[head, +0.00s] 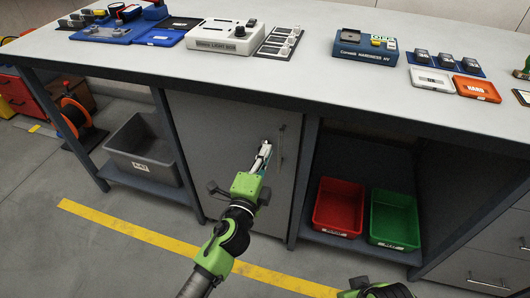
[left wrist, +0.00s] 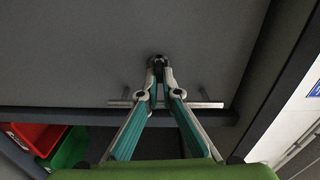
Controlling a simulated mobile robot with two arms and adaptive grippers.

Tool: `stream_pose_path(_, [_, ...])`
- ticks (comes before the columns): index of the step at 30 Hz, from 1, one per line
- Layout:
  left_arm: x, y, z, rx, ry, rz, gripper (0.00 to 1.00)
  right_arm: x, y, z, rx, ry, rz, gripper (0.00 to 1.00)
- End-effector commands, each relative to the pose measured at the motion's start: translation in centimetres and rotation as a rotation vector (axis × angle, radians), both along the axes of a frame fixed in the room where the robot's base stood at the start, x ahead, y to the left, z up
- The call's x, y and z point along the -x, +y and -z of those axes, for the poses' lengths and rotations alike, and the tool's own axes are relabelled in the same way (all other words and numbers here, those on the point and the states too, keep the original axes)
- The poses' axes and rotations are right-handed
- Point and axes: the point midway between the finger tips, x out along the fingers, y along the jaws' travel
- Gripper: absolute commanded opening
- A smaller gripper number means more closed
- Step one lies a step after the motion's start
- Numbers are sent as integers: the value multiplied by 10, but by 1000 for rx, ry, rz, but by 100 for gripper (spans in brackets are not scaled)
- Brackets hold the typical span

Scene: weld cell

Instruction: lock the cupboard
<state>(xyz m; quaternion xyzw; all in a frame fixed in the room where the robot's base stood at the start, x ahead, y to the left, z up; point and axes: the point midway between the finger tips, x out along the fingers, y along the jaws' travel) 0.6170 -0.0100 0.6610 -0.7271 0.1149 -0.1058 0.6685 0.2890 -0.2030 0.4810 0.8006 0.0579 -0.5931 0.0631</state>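The grey cupboard door (head: 215,130) stands shut under the workbench; it fills much of the left wrist view (left wrist: 80,50). Its bar handle (head: 282,145) also shows in the left wrist view (left wrist: 212,105), with my fingers passing in front of it. My left gripper (head: 265,148) is at the door, beside the handle. In the left wrist view its fingertips (left wrist: 159,72) close around a small dark key (left wrist: 158,61) at the door face; its exact shape and turn are mostly hidden. Part of my right arm (head: 380,290) shows at the bottom edge; its fingers are not visible.
Right of the cupboard, a red bin (head: 339,207) and a green bin (head: 394,219) sit on a low shelf. A grey bin (head: 143,150) is on the left shelf. Drawers (head: 480,268) stand at far right. The floor before the door is clear, with a yellow line (head: 130,230).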

Motion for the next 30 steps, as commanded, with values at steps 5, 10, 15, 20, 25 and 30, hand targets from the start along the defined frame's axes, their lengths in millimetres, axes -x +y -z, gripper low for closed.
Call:
stream_pose_path(5, [1,-2,0,-60,-21,4,0,-1,0,3,0,1,0,0])
stream_pose_path(10, [1,-2,1,-87,-29,4,0,-1,0,4,0,0,0,0])
stream_pose_path(15, [1,-2,1,-96,-31,4,0,-1,0,5,0,2,0,0])
stream_pose_path(20, [1,-2,1,-96,-31,4,0,-1,0,5,0,2,-1,0])
stream_pose_path(25, [1,-2,2,-95,-31,4,20,-1,1,5,0,2,-1,0])
stream_pose_path(30, [0,-1,2,-94,-31,2,22,-1,1,5,0,3,-1,0])
